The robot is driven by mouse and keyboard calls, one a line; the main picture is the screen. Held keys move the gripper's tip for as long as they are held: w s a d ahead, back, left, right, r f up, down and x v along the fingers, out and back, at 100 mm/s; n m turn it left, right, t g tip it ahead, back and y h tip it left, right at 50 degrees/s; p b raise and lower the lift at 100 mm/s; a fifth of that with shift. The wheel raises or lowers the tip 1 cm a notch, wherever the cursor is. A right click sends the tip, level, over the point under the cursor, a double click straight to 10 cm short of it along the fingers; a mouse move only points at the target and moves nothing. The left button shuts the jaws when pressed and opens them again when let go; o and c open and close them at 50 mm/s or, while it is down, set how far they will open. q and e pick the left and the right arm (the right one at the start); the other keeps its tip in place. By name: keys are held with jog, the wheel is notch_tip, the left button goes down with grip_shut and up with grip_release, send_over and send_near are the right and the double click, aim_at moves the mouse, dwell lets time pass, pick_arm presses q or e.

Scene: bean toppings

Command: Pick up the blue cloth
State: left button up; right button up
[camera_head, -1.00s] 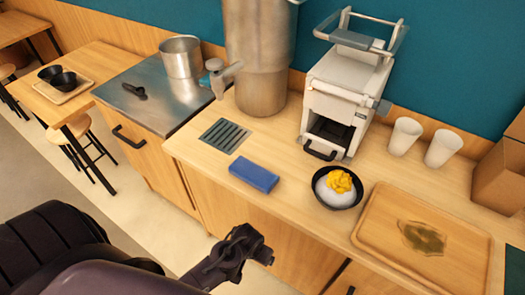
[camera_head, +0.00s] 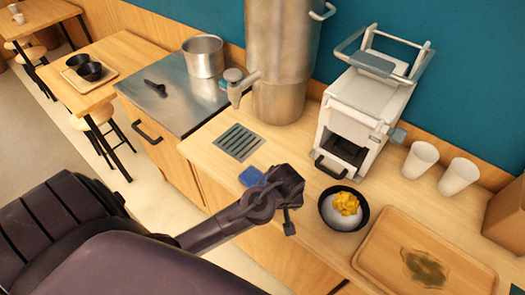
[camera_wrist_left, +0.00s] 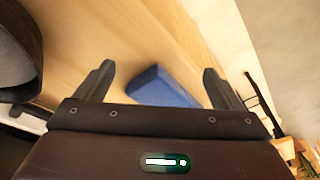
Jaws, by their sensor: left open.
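The blue cloth (camera_head: 251,176) is a folded block on the wooden counter, below the drain grille in the head view. My left arm hides most of it there. In the left wrist view the cloth (camera_wrist_left: 163,88) lies between the two spread fingers, with its lower part hidden behind the gripper body. My left gripper (camera_head: 288,205) is above the counter beside the cloth. In the left wrist view the left gripper (camera_wrist_left: 158,75) is open and empty. I cannot tell whether it touches the cloth. My right gripper is not in view.
A dark bowl (camera_head: 330,216) with white and yellow food stands right of my left gripper. A wooden tray (camera_head: 380,262), white cups (camera_head: 420,160), a white machine (camera_head: 365,110) and a metal dispenser (camera_head: 277,70) are on the counter. The drain grille (camera_head: 238,142) lies behind the cloth.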

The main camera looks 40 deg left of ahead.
pick_arm(q)
jog(key=w+a+r+n, duration=0.1)
jog(key=n, duration=0.1)
jog(key=w+a+r+n+y, duration=0.1)
jog(key=w+n, duration=0.1)
jog(key=n, duration=0.1)
jog(key=w+a+r+n+g+y+p, duration=0.1)
jog(key=a+n, duration=0.1)
jog(key=shift+w+a+r+n, duration=0.1)
jog(key=shift+w+r+n, duration=0.2)
jog(key=shift+w, duration=0.05)
jog(key=shift+w+a+r+n, duration=0.15)
jog(key=shift+a+n, duration=0.1)
jog(key=shift+n, duration=0.15)
jog(key=shift+a+y, duration=0.15)
jog(key=shift+y, duration=0.15)
jog(key=p+x, duration=0.1)
jog(key=x, duration=0.3)
jog(key=p+x, duration=0.1)
jog(key=x, duration=0.2)
jog(key=shift+w+p, duration=0.3)
jog(key=shift+p, duration=0.05)
jog(key=shift+a+f, duration=0.1)
jog(key=shift+f, duration=0.2)
jog(key=shift+c, duration=0.4)
jog(key=c, duration=1)
